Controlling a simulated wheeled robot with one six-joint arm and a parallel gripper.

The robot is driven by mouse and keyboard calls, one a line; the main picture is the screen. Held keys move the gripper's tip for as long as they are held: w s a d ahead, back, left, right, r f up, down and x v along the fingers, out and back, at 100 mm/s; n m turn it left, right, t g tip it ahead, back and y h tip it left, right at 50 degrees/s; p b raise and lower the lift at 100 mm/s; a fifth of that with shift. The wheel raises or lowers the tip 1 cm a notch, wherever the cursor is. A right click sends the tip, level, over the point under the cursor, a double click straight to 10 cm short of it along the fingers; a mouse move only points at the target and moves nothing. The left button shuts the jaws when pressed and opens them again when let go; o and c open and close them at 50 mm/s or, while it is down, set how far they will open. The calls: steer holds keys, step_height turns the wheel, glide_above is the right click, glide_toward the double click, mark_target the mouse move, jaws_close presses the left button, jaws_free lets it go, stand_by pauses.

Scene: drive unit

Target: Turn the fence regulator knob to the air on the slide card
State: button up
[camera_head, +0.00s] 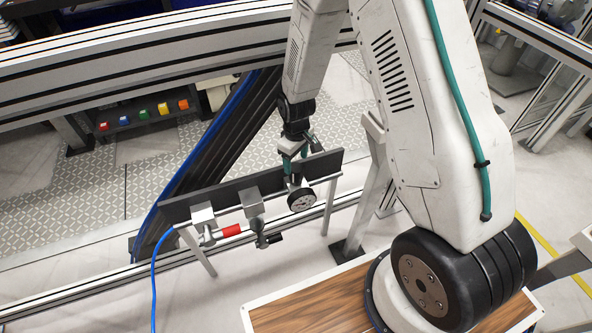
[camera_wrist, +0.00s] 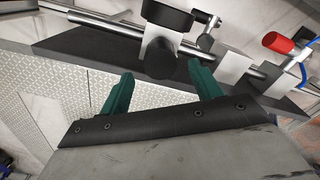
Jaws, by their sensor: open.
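The regulator sits on the dark fence plate (camera_head: 240,190), with a round pressure gauge (camera_head: 301,202) on its front. In the wrist view its dark round knob (camera_wrist: 160,62) stands out from the light grey regulator body (camera_wrist: 152,38). My gripper (camera_head: 294,160) is above the regulator with its green fingers pointing down. In the wrist view my gripper (camera_wrist: 161,70) is open, one finger to each side of the knob, with gaps between. In the head view the fingers hide the knob. I cannot make out a slide card.
Left of the regulator are a grey block with a black lever (camera_head: 270,240) and a valve with a red handle (camera_head: 231,230), which also shows in the wrist view (camera_wrist: 277,42). A blue hose (camera_head: 155,270) runs down at the left. An aluminium beam (camera_head: 150,65) crosses behind.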

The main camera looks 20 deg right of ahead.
mark_target(296, 167)
steer(key=shift+f, duration=2.8)
steer(key=c, duration=1)
